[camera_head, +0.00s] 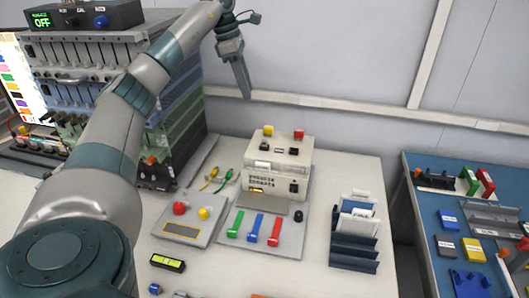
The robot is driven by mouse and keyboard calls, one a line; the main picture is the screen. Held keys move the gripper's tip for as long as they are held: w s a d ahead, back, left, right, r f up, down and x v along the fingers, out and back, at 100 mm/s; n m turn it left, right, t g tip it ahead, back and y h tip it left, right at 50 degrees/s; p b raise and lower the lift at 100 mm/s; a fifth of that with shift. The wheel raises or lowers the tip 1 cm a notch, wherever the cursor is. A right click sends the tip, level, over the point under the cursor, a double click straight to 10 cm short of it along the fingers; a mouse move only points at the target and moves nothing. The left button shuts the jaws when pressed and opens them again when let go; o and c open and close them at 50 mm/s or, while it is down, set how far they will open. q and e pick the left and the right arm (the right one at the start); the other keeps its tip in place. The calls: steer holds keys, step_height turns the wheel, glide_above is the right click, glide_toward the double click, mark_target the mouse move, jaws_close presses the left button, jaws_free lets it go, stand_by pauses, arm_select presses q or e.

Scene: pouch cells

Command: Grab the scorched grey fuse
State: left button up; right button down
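My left gripper (245,92) hangs in the air at the top middle, in front of the wall and above the far side of the white table. Its fingers point down and show edge-on as one narrow shape, so I cannot tell whether they are apart. I see nothing held in it. I cannot make out a scorched grey fuse for certain. A small grey piece (180,294) is cut off by the bottom edge, beside a small blue piece (154,288); I cannot tell what it is. My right gripper is not in view.
The white table (335,175) holds a beige tester (277,160), a panel with coloured levers (290,240), a button box (190,218), a dark slotted rack (354,250) and a yellow-green display (168,263). A rack cabinet (100,55) stands left; a blue table (425,200) with parts stands right.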

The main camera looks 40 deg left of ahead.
arm_select(q)
steer(key=shift+f, duration=0.5)
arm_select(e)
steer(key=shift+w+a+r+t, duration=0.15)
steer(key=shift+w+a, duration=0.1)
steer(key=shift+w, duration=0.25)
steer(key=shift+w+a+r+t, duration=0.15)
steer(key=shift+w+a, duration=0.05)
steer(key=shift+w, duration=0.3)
arm_select(q)
steer(key=shift+d+f, duration=0.1)
